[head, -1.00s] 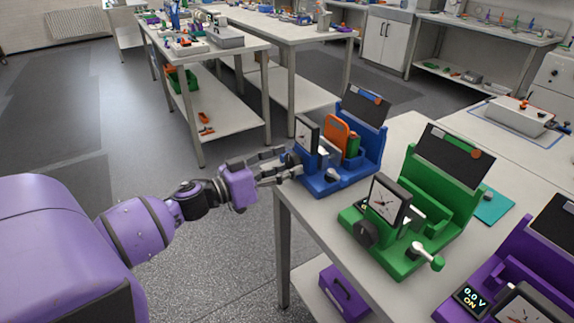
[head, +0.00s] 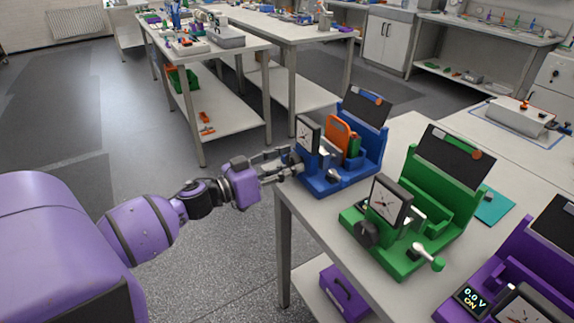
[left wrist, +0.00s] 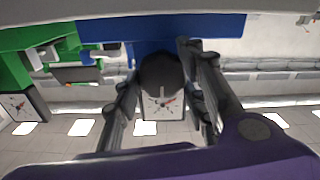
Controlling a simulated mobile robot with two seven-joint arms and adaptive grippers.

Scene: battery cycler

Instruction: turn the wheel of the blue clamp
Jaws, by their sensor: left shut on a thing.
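The blue clamp (head: 340,181) stands at the left end of the near bench, with a dial gauge on its front and an orange piece and a green piece in it. My left gripper (head: 291,160) reaches it from the left. In the left wrist view the clamp's dark round wheel (left wrist: 162,74) sits between the two fingers of my left gripper (left wrist: 160,85), with the white dial just beyond it. The fingers are closed on the wheel; in the head view they largely hide it. My right gripper is in neither view.
A green clamp (head: 410,262) with a dark wheel and a lever stands to the right on the same bench (head: 308,213). A purple clamp (head: 520,258) with a display reading 0.0 V ON is at the right edge. A teal mat (head: 493,207) lies behind. The floor left of the bench is clear.

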